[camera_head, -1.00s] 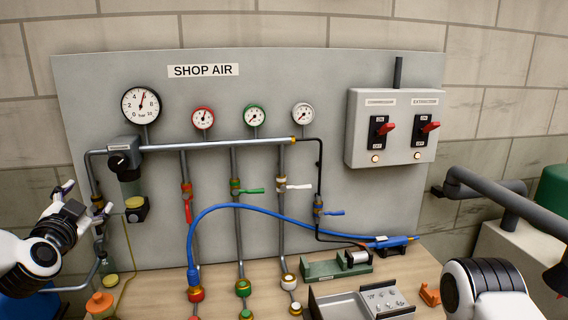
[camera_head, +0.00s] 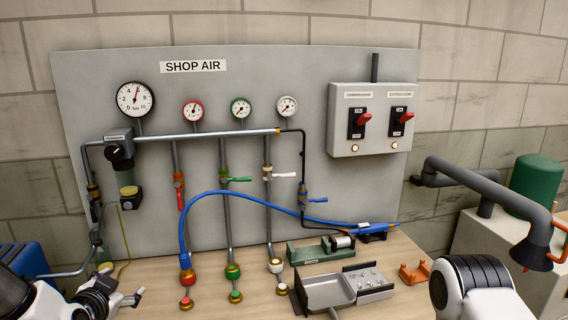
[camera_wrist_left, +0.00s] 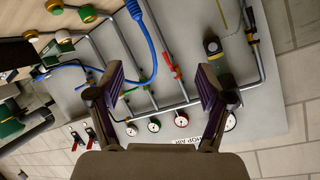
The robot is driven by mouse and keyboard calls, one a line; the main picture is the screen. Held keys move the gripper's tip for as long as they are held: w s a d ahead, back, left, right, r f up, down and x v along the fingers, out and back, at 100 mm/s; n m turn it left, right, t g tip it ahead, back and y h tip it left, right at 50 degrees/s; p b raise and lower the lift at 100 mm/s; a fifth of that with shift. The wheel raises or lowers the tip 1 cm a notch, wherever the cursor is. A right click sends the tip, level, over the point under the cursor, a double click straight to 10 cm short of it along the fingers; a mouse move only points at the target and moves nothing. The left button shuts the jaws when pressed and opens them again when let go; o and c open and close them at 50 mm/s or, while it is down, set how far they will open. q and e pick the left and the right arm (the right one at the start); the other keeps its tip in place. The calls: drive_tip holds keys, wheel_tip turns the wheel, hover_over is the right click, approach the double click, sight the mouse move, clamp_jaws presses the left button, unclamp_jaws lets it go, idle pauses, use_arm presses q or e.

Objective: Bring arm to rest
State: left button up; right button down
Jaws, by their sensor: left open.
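My left gripper (camera_head: 128,298) is at the lower left of the head view, low over the left end of the bench. Its fingers are spread and nothing is between them. The left wrist view shows the same two open fingers (camera_wrist_left: 153,90) with the air panel beyond them, tilted in the picture. My right arm shows as a white link with black rings at the lower right of the head view. Its gripper is outside the picture.
The grey SHOP AIR panel (camera_head: 225,90) carries gauges, pipes and a blue hose (camera_head: 255,198). A grey tray (camera_head: 326,292), a green fixture (camera_head: 312,250) and an orange bracket (camera_head: 415,272) sit on the bench. A dark extraction arm (camera_head: 490,190) stands at right.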

use_arm(q)
drive_tip(key=s+d+f+n+g+h+b, duration=0.1)
drive_tip(key=s+d+f+g, duration=0.1)
drive_tip(key=s+f, duration=0.45)
drive_tip(key=s+d+f+n+g+b, duration=0.1)
drive_tip(key=s+d+f+g, duration=0.2)
drive_tip(key=f, duration=0.7)
drive_tip(key=s+d+f+g+h, duration=0.1)
drive_tip(key=s+d+f+g, duration=0.1)
drive_tip(key=s+f, duration=0.5)
drive_tip(key=s+d+f+n+g+b, duration=0.1)
drive_tip(key=s+f+g, duration=0.2)
drive_tip(key=s+f, duration=0.3)
drive_tip(key=s+d+f+n+g, duration=0.2)
drive_tip(key=s+f, duration=0.4)
drive_tip(key=s, duration=0.4)
drive_tip(key=shift+s+d+f+g+b, duration=0.25)
drive_tip(key=shift+s+g+b, duration=0.1)
drive_tip(key=shift+g, duration=0.25)
drive_tip(key=shift+w, duration=0.15)
